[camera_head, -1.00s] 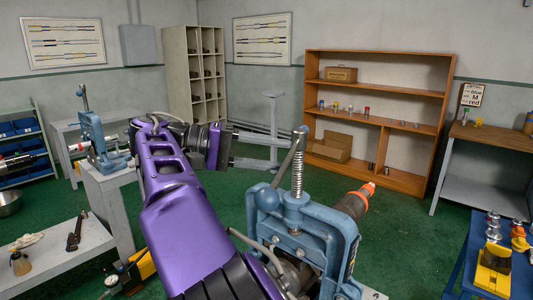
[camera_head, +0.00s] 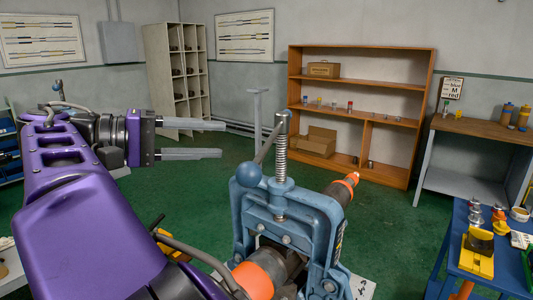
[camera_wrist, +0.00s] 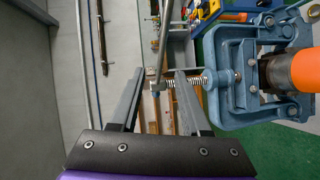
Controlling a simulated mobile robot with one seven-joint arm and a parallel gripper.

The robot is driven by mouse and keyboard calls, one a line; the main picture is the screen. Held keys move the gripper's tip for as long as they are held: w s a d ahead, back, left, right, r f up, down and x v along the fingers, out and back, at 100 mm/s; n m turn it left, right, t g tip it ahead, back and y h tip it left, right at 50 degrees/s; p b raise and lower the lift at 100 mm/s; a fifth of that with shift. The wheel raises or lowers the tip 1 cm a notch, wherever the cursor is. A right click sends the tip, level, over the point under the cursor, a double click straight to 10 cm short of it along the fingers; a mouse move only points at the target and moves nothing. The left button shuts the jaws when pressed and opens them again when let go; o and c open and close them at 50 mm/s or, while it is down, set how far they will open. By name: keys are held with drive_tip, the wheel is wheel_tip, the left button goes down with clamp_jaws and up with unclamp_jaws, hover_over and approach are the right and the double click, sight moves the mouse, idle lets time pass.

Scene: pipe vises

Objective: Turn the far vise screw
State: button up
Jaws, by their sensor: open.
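A blue pipe vise (camera_head: 306,215) stands close in front, its upright screw (camera_head: 281,163) carrying a spring and a slanted handle with a blue ball (camera_head: 249,174). An orange-marked pipe (camera_head: 253,281) is in it. A second vise, farther off at left, is mostly hidden behind my purple arm; only its screw top (camera_head: 58,86) shows. My gripper (camera_head: 223,139) is open and empty, its fingers pointing right towards the near screw with a gap left. In the wrist view, the near vise's screw (camera_wrist: 186,82) appears sideways beyond and between the open fingertips (camera_wrist: 159,73).
A blue table (camera_head: 455,240) with a yellow tool (camera_head: 478,255) stands at right. A wooden shelf (camera_head: 418,65) and a workbench (camera_head: 480,128) stand behind. Green floor (camera_head: 390,215) lies open between them. A thin grey post (camera_head: 259,115) stands beyond the gripper.

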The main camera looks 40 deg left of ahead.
sight(271, 136)
drive_tip(key=s+n+t+y+b, duration=0.1)
drive_tip(key=s+n+y, duration=0.1)
drive_tip(key=s, duration=0.3)
drive_tip(key=x, duration=0.5)
drive_tip(key=b+x, duration=0.1)
drive_tip(key=x, duration=0.5)
drive_tip(key=a+b+x, duration=0.1)
drive_tip(key=x, duration=0.5)
drive_tip(key=shift+w+r, duration=0.3)
drive_tip(key=shift+a, duration=0.1)
clamp_jaws()
